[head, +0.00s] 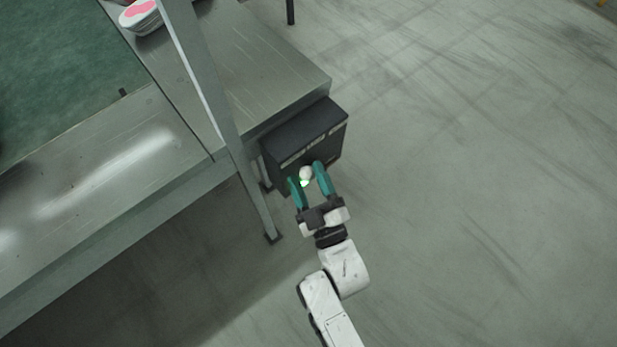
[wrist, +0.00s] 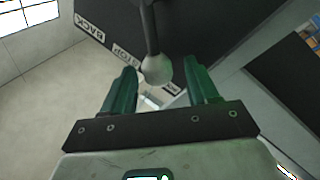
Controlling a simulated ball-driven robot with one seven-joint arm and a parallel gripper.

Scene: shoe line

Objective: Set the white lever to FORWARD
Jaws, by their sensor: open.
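The white lever has a round pale knob (head: 306,172) on the front of a black control box (head: 305,131). In the wrist view the knob (wrist: 157,69) is at the end of a dark stem, close to the STOP label (wrist: 123,56). The BACK label (wrist: 90,32) is at upper left, and another label beyond the knob is mostly hidden. My gripper (head: 306,174) is open, with its green fingers on either side of the knob. In the wrist view a gap shows on the right of the knob; contact on the left is unclear.
The black box is fixed at the end of a steel conveyor frame (head: 262,75). A grey upright post (head: 215,95) stands to its left. A shoe (head: 141,14) with a pink patch sits on the line at top left. Open floor (head: 470,180) lies to the right.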

